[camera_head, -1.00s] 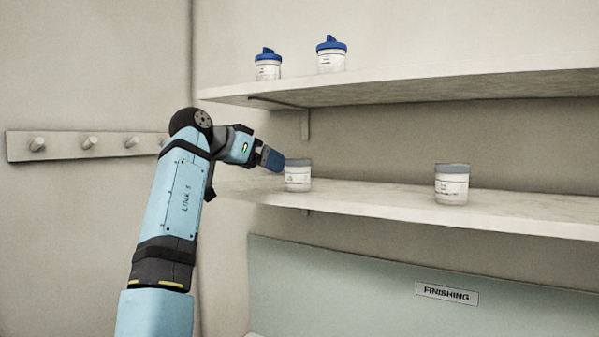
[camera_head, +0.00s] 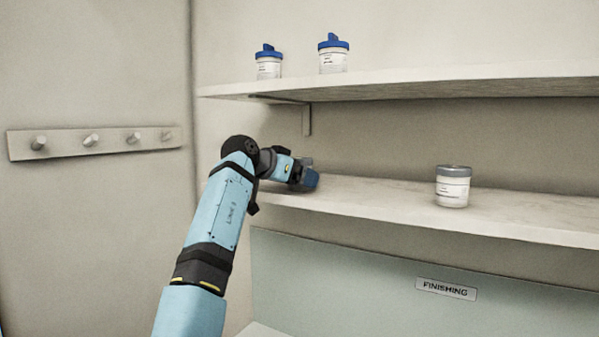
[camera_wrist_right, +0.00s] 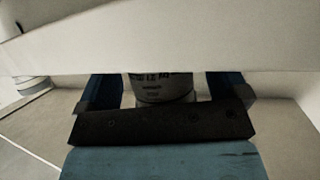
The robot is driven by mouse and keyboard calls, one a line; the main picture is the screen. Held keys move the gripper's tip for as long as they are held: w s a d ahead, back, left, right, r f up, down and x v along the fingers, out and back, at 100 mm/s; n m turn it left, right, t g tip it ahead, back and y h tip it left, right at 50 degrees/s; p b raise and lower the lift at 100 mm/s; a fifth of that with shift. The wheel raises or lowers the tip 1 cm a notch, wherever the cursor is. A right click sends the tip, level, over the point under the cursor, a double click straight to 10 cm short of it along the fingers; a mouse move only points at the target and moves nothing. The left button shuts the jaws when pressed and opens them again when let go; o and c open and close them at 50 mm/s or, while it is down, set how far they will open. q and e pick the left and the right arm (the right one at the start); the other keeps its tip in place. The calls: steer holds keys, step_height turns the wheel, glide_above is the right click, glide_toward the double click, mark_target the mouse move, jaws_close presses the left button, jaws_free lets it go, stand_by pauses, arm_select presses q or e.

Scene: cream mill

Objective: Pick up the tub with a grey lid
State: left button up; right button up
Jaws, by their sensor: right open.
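A white tub with a grey lid (camera_head: 453,187) stands upright on the lower shelf, right of my right gripper (camera_head: 306,180). A second grey-lidded tub, seen earlier on this shelf's left part, is hidden behind the gripper in the head view. In the right wrist view, a labelled tub (camera_wrist_right: 160,84) lies between the two blue fingers of my right gripper (camera_wrist_right: 165,92), which is open. A pale shelf edge cuts off part of this tub. I cannot tell whether the fingers touch it. My left gripper is not in view.
Two blue-lidded tubs (camera_head: 269,66) (camera_head: 333,58) stand on the upper shelf (camera_head: 430,86), above my arm. The lower shelf (camera_head: 380,200) is clear between my gripper and the right tub. A peg rail (camera_head: 65,144) is on the left wall. A sign reads FINISHING (camera_head: 446,289).

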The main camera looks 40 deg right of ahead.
steer(key=shift+a, duration=0.15)
steer(key=c, duration=0.6)
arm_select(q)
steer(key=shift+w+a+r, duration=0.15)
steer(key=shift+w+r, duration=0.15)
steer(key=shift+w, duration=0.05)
arm_select(e)
steer(key=c, duration=0.6)
steer(key=shift+r, duration=0.1)
steer(key=shift+r+b, duration=0.3)
steer(key=shift+r, duration=0.15)
steer(key=shift+r+b, duration=0.5)
steer(key=shift+r, duration=0.45)
steer(key=shift+a+r+b, duration=0.15)
steer(key=shift+a+b, duration=0.15)
steer(key=shift+a, duration=0.2)
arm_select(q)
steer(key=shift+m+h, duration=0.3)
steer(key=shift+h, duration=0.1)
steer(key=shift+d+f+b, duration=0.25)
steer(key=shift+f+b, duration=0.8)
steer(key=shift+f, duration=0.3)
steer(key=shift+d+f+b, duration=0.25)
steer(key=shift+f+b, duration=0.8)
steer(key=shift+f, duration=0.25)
arm_select(e)
steer(key=shift+s+a+r, duration=0.1)
steer(key=shift+a, duration=4.15)
steer(key=shift+a+r, duration=0.1)
steer(key=shift+a, duration=4.1)
